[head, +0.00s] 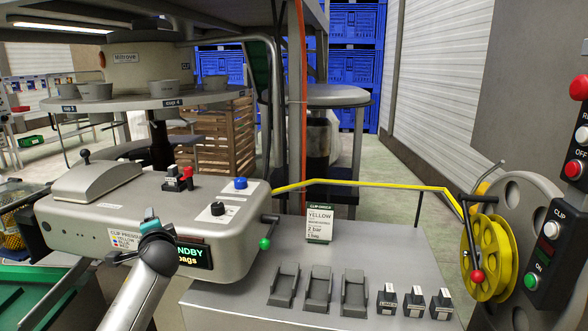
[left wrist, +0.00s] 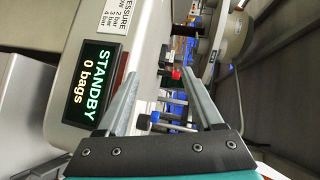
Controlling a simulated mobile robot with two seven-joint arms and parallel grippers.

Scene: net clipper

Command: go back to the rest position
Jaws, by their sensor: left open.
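My left gripper (head: 150,222) is in front of the grey clipper machine (head: 75,208) in the head view, with its arm rising from the bottom. It covers part of the dark display (head: 195,256), whose visible letters end in "NDBY" and "bags". In the left wrist view the two fingers of my left gripper (left wrist: 159,72) stand apart with nothing held between them. The display (left wrist: 88,80) there reads "STANDBY 0 bags", just left of the fingers. Whether the fingers touch the machine I cannot tell. My right gripper is not in view.
A lever with a green knob (head: 264,243) sticks out at the machine's right. The grey bench (head: 240,300) bears a clip card (head: 319,222) and several holders and blocks. A yellow reel (head: 487,256) and a button panel (head: 552,245) stand at right. Open floor shows behind.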

